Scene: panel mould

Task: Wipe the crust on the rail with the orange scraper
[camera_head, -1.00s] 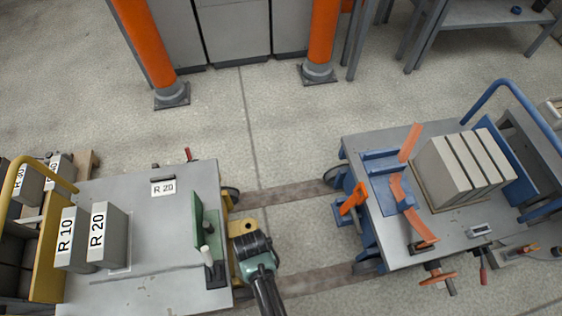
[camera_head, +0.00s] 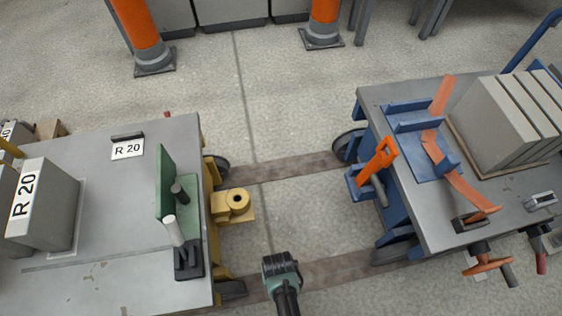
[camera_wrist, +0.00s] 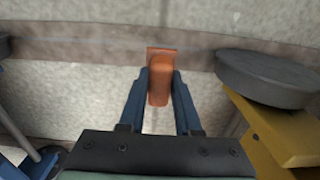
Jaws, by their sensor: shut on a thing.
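My gripper (camera_head: 281,266) is pointing down over the gap between the two carts, beside the near rail (camera_head: 335,271). In the wrist view my gripper (camera_wrist: 160,85) has its blue fingers shut on the orange scraper (camera_wrist: 159,88). The scraper's flat end overlaps the edge of a rail (camera_wrist: 110,42) in that picture. I cannot tell whether it touches the rail. In the head view the scraper is hidden under my gripper. The far rail (camera_head: 285,168) is a brown strip on the floor. I cannot make out a distinct crust on either rail.
The left cart (camera_head: 110,205) has a yellow coupler (camera_head: 236,203) close to my gripper, and its wheel (camera_wrist: 265,78) shows in the wrist view. The right cart (camera_head: 415,225) carries orange strips (camera_head: 455,180) and grey panels (camera_head: 497,120).

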